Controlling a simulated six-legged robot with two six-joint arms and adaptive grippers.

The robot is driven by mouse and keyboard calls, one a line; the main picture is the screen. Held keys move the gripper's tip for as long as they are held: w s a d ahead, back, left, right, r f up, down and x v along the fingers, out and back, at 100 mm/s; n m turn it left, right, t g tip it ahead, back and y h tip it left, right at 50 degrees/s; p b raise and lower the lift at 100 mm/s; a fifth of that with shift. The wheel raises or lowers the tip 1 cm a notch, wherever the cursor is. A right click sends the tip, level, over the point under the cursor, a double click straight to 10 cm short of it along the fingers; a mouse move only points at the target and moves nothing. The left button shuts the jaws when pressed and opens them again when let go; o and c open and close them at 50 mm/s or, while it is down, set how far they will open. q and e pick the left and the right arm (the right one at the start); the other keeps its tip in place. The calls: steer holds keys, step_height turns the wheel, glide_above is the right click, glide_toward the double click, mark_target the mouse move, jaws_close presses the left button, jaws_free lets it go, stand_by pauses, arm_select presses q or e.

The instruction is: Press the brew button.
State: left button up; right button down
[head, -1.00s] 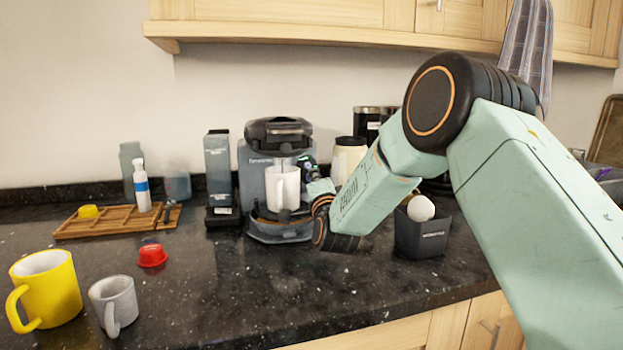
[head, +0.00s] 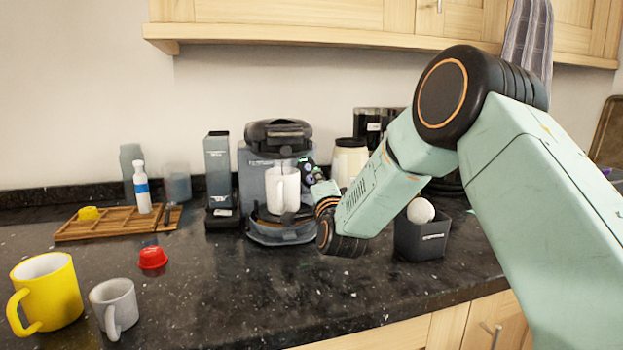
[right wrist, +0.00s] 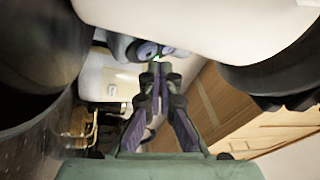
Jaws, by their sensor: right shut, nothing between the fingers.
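The coffee machine (head: 245,185) stands at the back of the counter, with a white mug (head: 283,190) under its head. My right gripper (head: 307,166) is at the machine's right front side, beside the mug and partly blended with the dark body there. In the right wrist view my right gripper's fingers (right wrist: 158,72) are shut and empty. Their tips point at a rounded grey part with dark round shapes (right wrist: 147,48) and a small green light. I cannot tell for sure which is the brew button, or whether the tips touch it. My left gripper is not in view.
A wooden tray (head: 75,230), a red capsule (head: 153,258), a yellow mug (head: 62,296) and a grey mug (head: 114,303) are at left. A black bin (head: 422,242) with a white round object stands right of my forearm. The front middle counter is clear.

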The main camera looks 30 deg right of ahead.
steer(key=s+p, duration=0.1)
steer(key=s+r, duration=0.1)
steer(key=s, duration=0.1)
steer(key=s+r+p, duration=0.1)
steer(key=shift+s+r+p, duration=0.15)
steer(key=shift+r+p, duration=0.1)
steer(key=shift+p, duration=0.1)
steer(key=shift+f, duration=0.1)
stand_by(0.8)
